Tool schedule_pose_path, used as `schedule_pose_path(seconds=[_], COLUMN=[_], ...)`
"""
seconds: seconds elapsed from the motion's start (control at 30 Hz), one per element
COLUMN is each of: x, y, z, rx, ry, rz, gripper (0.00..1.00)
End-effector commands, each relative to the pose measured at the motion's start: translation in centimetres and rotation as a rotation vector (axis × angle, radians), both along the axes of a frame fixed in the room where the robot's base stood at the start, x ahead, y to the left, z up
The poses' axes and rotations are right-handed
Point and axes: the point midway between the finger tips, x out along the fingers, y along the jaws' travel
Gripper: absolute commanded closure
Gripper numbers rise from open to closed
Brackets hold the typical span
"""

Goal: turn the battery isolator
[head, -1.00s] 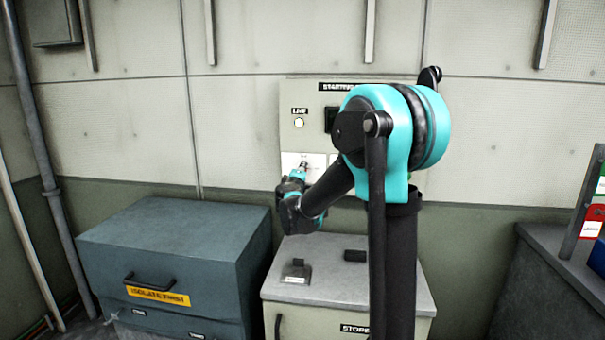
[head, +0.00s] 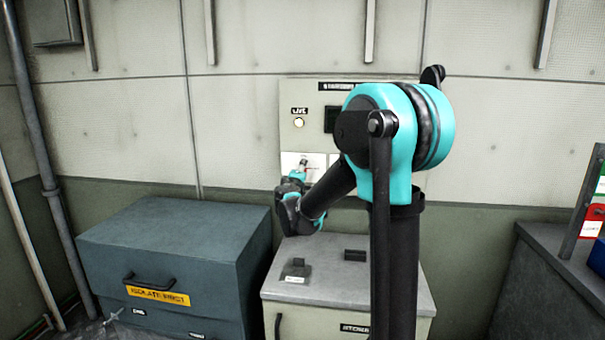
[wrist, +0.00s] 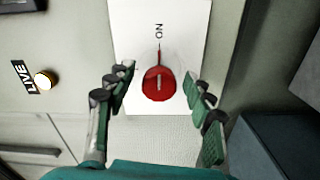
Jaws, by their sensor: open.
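A thin red line points from the knob toward the ON mark. My gripper (wrist: 158,88) is open, with one green-padded finger on each side of the knob and a visible gap to both. I cannot tell how deep the fingertips reach. In the head view my gripper (head: 302,172) is small in front of the white plate (head: 290,160), and the knob is mostly hidden.
A lit LIVE lamp (head: 298,123) sits above the plate on the wall panel (head: 300,95). Below stand a grey cabinet (head: 340,285) with small blocks on top and a blue-grey box (head: 170,240) labelled ISOLATE FIRST. A dark counter (head: 550,260) is at right.

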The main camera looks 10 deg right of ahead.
Motion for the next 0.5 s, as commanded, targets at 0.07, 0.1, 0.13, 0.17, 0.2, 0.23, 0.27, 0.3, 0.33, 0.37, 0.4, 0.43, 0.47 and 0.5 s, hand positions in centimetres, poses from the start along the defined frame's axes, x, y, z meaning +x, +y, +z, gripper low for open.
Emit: schedule_pose_path(seconds=[0.07, 0.1, 0.13, 0.17, 0.2, 0.23, 0.27, 0.3, 0.33, 0.37, 0.4, 0.43, 0.47, 0.5], x=[-1.1, -1.8, -2.4, -3.0, -3.8, -4.5, -5.0, -5.8, -6.4, -6.9, -7.6, -8.1, -8.5, -9.0], y=[0.4, 0.7, 0.9, 1.1, 1.3, 1.5, 1.7, 2.0, 2.2, 2.4, 2.5, 2.7, 2.8, 3.0], z=[0.0, 0.0, 0.0, 0.0, 0.0, 0.0, 0.0, 0.0, 0.0, 0.0, 0.0, 0.0, -0.1, 0.0], rx=[0.0, 0.0, 0.0, 0.0, 0.0, 0.0, 0.0, 0.0, 0.0, 0.0, 0.0, 0.0, 0.0, 0.0], ry=[0.0, 0.0, 0.0, 0.0, 0.0, 0.0, 0.0, 0.0, 0.0, 0.0, 0.0, 0.0, 0.001, 0.001], rz=[0.002, 0.002, 0.003, 0.003, 0.003, 0.003, 0.003, 0.003, 0.003, 0.003, 0.003, 0.003, 0.002, 0.002], gripper=[0.47, 0.47, 0.47, 0.47, 0.47, 0.47, 0.47, 0.47, 0.47, 0.47, 0.47, 0.47, 0.47, 0.47])
